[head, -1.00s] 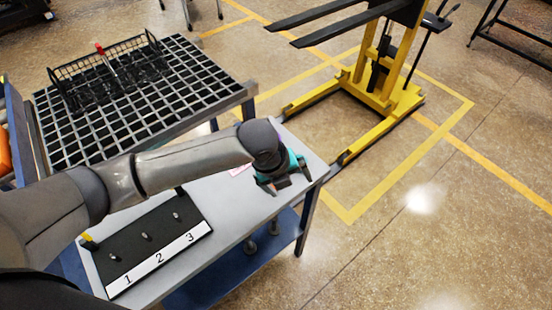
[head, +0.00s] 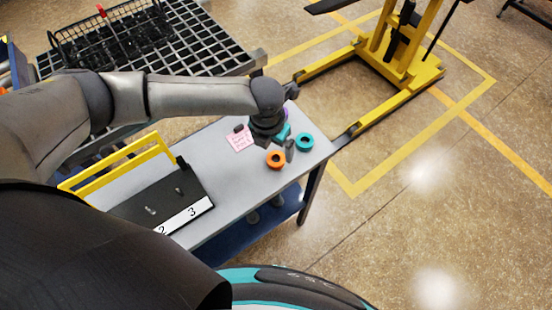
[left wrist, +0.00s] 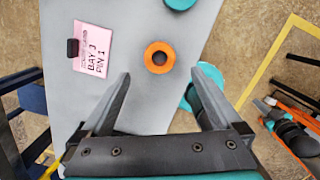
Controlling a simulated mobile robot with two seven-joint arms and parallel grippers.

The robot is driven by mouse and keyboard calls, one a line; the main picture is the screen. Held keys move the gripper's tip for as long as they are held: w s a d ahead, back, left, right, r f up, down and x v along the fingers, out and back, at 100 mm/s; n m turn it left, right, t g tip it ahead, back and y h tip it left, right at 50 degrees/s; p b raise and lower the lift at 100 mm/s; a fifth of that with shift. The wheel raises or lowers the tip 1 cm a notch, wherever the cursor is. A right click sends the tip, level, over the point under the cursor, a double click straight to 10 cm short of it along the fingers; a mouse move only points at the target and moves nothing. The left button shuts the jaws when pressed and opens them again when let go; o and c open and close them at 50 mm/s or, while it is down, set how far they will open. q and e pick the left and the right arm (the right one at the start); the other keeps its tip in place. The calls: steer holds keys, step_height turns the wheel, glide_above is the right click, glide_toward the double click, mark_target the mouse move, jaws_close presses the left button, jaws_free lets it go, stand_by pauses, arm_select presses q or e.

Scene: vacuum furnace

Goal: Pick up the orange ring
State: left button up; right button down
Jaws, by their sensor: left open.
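The orange ring (head: 276,158) lies flat on the grey table near its right end, with a dark centre. It also shows in the left wrist view (left wrist: 159,57). My left gripper (head: 276,145) is over the table, close to the ring. In the left wrist view my left gripper (left wrist: 161,76) is open and empty. The ring appears centred between its two fingers, slightly beyond the tips. I cannot tell the exact height of the tips above it. My right gripper is not in view.
A teal ring (head: 304,142) lies right of the orange one; more teal and purple show behind my gripper. A pink note (head: 239,139) and a black numbered board (head: 160,205) lie to the left. The gridded table (head: 190,60) and yellow lifter (head: 400,65) stand behind.

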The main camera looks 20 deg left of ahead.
mark_target(277, 162)
arm_select(q)
steer(key=shift+w+d+f, duration=0.1)
steer(key=shift+w+f, duration=0.05)
steer(key=shift+f, duration=0.9)
steer(key=shift+w+f, duration=0.2)
steer(key=shift+f, duration=0.8)
steer(key=shift+w+d+f, duration=0.1)
steer(key=shift+w+f, duration=0.05)
steer(key=shift+f, duration=0.9)
jaws_close()
